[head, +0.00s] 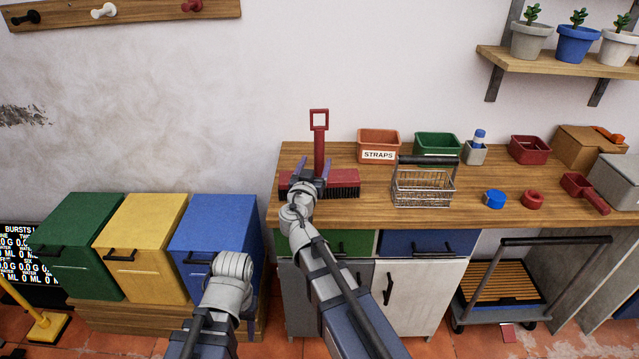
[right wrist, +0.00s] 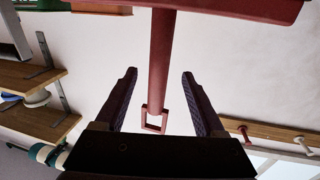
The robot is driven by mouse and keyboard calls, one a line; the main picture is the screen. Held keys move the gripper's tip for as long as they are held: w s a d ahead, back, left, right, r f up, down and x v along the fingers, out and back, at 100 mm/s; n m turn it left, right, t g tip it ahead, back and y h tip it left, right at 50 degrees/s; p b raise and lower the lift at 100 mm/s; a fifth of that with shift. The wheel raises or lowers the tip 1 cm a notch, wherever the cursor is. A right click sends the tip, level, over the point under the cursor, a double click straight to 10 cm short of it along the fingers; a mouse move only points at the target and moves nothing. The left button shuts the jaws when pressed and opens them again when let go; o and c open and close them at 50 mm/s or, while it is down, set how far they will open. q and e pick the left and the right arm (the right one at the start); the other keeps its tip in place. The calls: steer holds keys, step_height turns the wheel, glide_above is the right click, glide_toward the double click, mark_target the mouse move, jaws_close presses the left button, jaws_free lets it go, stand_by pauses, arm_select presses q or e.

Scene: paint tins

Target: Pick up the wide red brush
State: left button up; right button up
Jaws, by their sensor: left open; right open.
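The wide red brush (head: 320,142) stands on the wooden workbench (head: 375,212), its handle upright with a square loop on top and its dark bristles towards the bench. My right gripper (head: 311,172) is open at the brush, hiding part of its head. In the right wrist view, which is upside down, the red handle (right wrist: 163,55) shows between the spread fingers (right wrist: 159,74), with gaps on both sides. My left gripper (head: 249,322) is low at the left, in front of the blue bin; its fingers are mostly hidden.
A wire basket (head: 423,188) stands right of the brush, with an orange STRAPS box (head: 378,144) and a green box (head: 437,143) behind. A blue lid (head: 494,199) and red scoop (head: 585,192) lie further right. The blue bin (head: 218,228) stands left of the bench.

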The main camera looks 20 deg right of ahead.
mark_target(318, 155)
steer(key=x, duration=0.5)
steer(key=shift+w+d+r+p, duration=0.1)
steer(key=shift+r+p, duration=0.25)
jaws_close()
stand_by(1.1)
